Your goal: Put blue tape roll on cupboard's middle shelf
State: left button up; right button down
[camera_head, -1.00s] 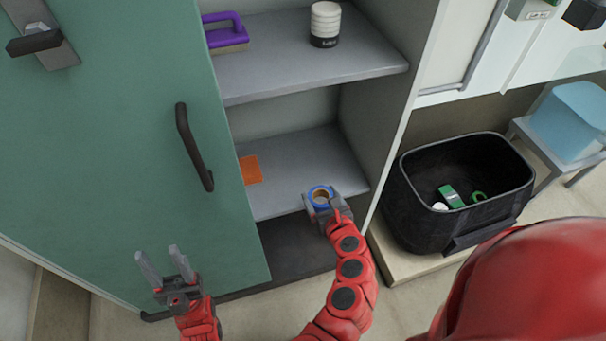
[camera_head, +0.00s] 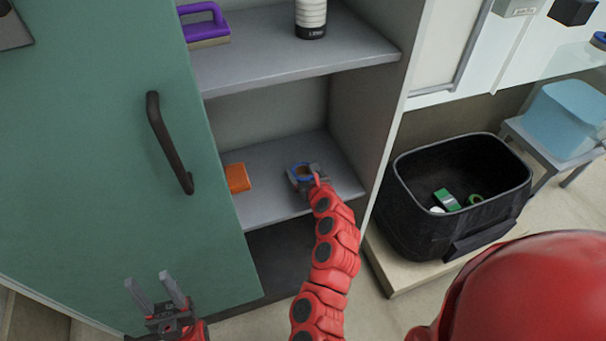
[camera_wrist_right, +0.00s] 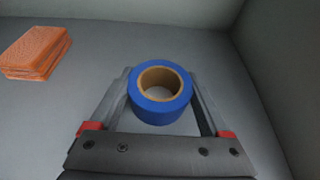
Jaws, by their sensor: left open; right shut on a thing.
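The blue tape roll (camera_wrist_right: 160,110) has a brown cardboard core and sits between the fingers of my right gripper (camera_wrist_right: 160,80) in the right wrist view. In the head view the roll (camera_head: 298,172) and my right gripper (camera_head: 310,175) are inside the cupboard, over the shelf (camera_head: 275,155) below the one with the purple-handled brush. I cannot tell whether the roll touches the shelf. My right gripper is shut on the roll. My left gripper (camera_head: 156,290) is open and empty, in front of the green cupboard door (camera_head: 100,170).
An orange block (camera_head: 238,178) lies on the same shelf, left of the roll. The upper shelf (camera_head: 290,60) holds the purple brush (camera_head: 205,24) and a white-and-black container (camera_head: 311,18). A black bin (camera_head: 400,215) with several items stands right of the cupboard.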

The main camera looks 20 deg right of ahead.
jog(key=shift+r, duration=0.1)
grip_release()
